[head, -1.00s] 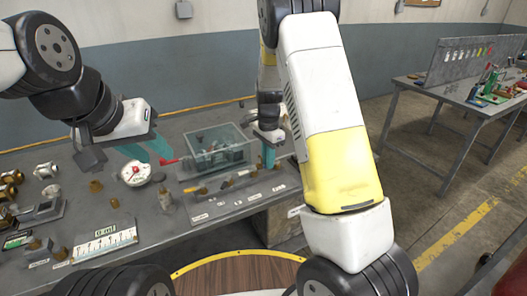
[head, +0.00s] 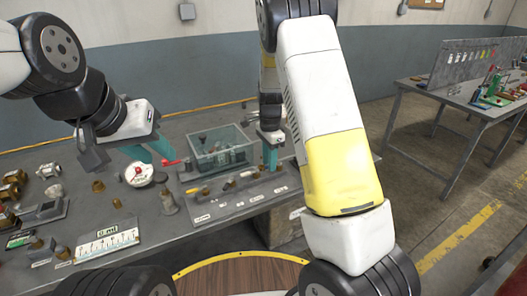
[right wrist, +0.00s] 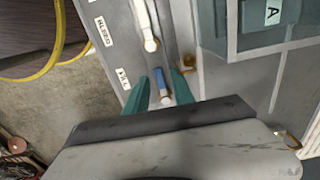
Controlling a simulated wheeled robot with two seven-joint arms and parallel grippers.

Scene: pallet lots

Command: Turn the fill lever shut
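The fill lever (right wrist: 159,82) has a blue grip and shows in the right wrist view beside a label that appears to read FILL (right wrist: 122,78). My right gripper (right wrist: 162,90) is open, with one teal finger on each side of the lever. I cannot tell whether either finger touches it. In the head view my right gripper (head: 270,156) points down at the right end of the grey valve strip (head: 222,205), and the lever is hard to make out there. My left gripper (head: 148,150) is open and empty above a round white gauge (head: 139,174).
A white-gripped lever (right wrist: 147,25) stands along the same strip. A clear-walled bin (head: 218,148) stands behind the strip, close to my right gripper. Brass fittings (head: 98,187) and a scale plate (head: 105,241) lie at left. A second bench (head: 450,105) stands at far right.

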